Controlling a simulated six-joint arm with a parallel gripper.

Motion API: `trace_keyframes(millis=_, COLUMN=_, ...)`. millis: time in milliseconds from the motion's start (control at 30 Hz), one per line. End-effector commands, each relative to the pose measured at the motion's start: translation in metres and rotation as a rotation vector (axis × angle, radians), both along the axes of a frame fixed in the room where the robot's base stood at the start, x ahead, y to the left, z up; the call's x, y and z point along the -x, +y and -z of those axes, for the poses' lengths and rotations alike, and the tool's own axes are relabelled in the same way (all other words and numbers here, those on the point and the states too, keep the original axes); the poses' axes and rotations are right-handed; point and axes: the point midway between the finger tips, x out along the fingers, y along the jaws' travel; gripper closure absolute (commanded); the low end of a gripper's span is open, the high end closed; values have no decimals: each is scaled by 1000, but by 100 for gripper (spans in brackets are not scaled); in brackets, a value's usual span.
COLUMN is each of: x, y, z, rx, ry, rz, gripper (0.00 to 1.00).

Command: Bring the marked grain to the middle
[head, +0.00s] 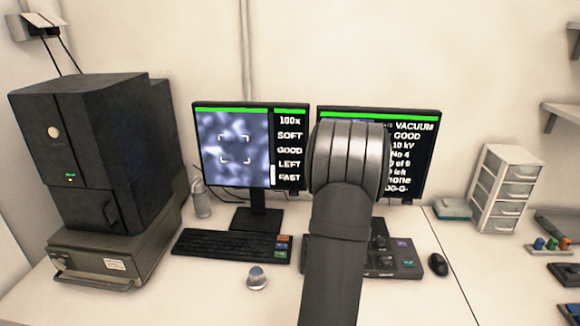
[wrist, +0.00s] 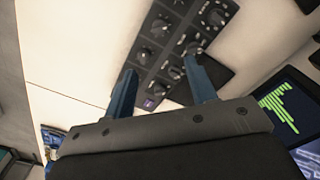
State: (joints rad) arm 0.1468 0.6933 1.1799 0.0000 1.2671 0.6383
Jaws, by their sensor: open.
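The left monitor (head: 250,148) shows a blurry blue-grey picture (head: 233,150) with white corner brackets near its middle. No single marked grain can be made out in it. Its side text reads 100x, SOFT, GOOD, LEFT, FAST. The control panel (head: 408,262) stands on the desk, partly hidden behind my arm. In the wrist view the panel (wrist: 143,68) shows several dark round knobs. My gripper (wrist: 160,72) is open, with its two blue fingers apart over the panel and nothing seen between them. In the head view my arm hides the gripper.
The right monitor (head: 412,165) is partly covered by my arm. The dark microscope cabinet (head: 85,150) stands left.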

Motion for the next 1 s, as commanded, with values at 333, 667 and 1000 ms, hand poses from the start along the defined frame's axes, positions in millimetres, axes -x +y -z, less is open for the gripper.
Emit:
trace_keyframes(millis=333, x=3, y=3, z=11, rx=-211, ry=64, rz=436, gripper=48)
trace_keyframes(millis=667, x=1, y=10, z=15, rx=-375, ry=158, rz=779, gripper=48)
trace_keyframes(millis=1000, x=2, y=33, z=70, rx=-372, ry=160, rz=777, gripper=48)
